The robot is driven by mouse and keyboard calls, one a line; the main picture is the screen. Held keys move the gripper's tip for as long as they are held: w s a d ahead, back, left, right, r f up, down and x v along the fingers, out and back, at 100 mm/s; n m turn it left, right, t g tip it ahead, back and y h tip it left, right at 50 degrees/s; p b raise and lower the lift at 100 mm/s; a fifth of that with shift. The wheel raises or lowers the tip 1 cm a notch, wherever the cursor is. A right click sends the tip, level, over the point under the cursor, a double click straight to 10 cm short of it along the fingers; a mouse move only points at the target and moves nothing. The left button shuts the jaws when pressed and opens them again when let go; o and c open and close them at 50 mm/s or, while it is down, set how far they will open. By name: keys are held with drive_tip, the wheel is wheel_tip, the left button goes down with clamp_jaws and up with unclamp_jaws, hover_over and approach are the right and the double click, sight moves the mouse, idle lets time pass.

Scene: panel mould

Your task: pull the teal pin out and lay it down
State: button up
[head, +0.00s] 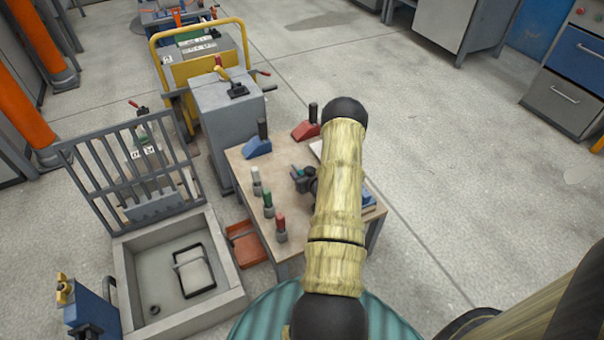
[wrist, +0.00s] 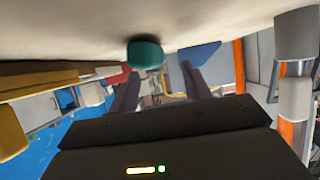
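The teal pin (wrist: 145,53) shows in the wrist view as a short rounded teal end against the pale tabletop, which is at the top of that picture. I cannot tell how it lies along its length. In the head view a small teal patch (head: 297,168) shows at the far side of my gripper (head: 303,181). My gripper is low over the table, its dark fingers apart (wrist: 160,69) with a gap between them. The teal pin is near the left fingertip and nothing is clearly held. My arm hides part of the table.
Pale (head: 256,182), green (head: 268,203) and red (head: 281,226) pins stand in grey collars along the table's left side. A blue block (head: 257,147) and a red block (head: 305,130) stand at the back. An orange tray (head: 246,240) is beside the table (head: 243,170).

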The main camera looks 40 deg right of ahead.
drive_tip(key=p+v, duration=0.5)
drive_tip(key=v, duration=1.2)
drive_tip(key=shift+s, duration=0.2)
